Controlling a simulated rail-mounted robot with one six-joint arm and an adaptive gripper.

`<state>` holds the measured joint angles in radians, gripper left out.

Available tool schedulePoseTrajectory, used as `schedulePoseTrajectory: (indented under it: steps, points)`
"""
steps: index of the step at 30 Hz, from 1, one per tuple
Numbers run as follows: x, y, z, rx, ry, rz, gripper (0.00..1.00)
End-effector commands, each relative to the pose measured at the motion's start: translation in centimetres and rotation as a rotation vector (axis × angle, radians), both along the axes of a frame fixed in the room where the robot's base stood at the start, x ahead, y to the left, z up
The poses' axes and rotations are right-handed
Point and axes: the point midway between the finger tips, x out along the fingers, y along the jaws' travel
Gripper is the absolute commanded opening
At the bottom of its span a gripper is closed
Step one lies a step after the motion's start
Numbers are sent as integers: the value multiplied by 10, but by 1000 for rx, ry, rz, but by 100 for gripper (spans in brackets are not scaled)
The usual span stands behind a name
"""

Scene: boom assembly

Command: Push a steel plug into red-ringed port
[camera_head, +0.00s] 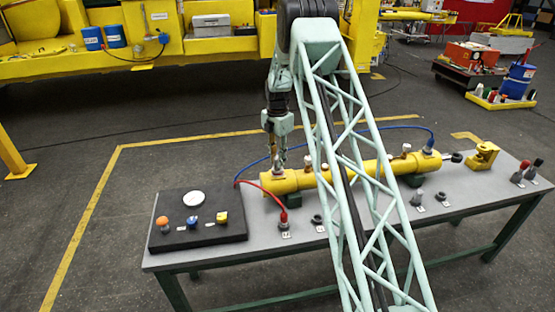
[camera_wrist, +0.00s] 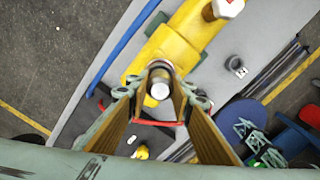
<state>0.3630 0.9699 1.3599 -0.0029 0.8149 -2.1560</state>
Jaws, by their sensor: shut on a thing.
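My gripper (camera_head: 278,160) is above the left end of the yellow boom cylinder (camera_head: 345,175), fingers pointing down. In the wrist view the fingertips (camera_wrist: 160,95) are shut on a silvery round-ended piece, the steel plug (camera_wrist: 159,90). The cylinder (camera_wrist: 185,40) lies beneath and beyond it. I cannot make out a red-ringed port under the plug, as the fingers and plug cover that spot. I cannot tell whether the plug touches the cylinder. A pale hex fitting with a red mark (camera_wrist: 228,8) stands farther along the cylinder.
A red hose (camera_head: 262,188) runs close below the gripper, and a blue hose (camera_head: 350,130) arches behind the cylinder.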

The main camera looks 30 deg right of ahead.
Motion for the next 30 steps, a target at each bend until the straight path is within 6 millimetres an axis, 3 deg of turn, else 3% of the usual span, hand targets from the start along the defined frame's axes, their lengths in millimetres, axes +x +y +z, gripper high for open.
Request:
schedulePoseTrajectory:
  steps: [18, 19, 23, 30]
  points:
    - [0, 0, -6, 0, 0, 0, 7]
    - [0, 0, -6, 0, 0, 0, 23]
    - [0, 0, -6, 0, 0, 0, 35]
    - [0, 0, -7, 0, 0, 0, 37]
